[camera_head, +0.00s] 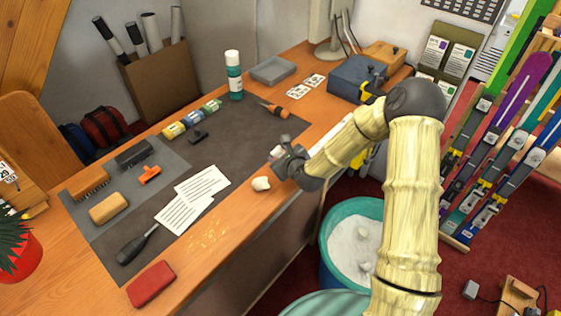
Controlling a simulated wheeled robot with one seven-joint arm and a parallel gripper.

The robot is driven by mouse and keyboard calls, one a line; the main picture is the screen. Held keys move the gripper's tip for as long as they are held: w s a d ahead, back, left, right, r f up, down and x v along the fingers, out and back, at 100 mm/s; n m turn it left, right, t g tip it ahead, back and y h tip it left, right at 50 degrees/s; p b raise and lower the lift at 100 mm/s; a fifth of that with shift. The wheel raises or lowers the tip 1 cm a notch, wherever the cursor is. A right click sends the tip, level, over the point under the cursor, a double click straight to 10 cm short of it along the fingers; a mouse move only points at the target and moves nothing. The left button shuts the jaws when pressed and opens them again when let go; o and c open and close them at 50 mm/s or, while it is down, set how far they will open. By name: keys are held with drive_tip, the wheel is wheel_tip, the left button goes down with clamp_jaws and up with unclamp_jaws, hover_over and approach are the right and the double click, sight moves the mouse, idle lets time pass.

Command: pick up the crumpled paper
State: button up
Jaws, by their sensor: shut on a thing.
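The crumpled paper (261,184) is a small white wad at the front edge of the dark mat, to the right of the printed sheets. My gripper (275,178) reaches in from the right, low over the bench, and is shut on the paper. The fingertips are small and partly hidden by the gripper's own dark body. I cannot tell whether the paper still touches the bench.
Printed sheets (183,214), a screwdriver-like tool (137,246) and a red block (151,284) lie to the left. A teal bin (328,278) stands on the floor below my arm. A glue bottle (235,82) stands behind. The mat's middle (235,145) is clear.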

sight(280, 152)
wheel_tip(280, 152, up, 7)
drive_tip(key=shift+r+b, duration=0.1)
drive_tip(key=shift+b, duration=0.45)
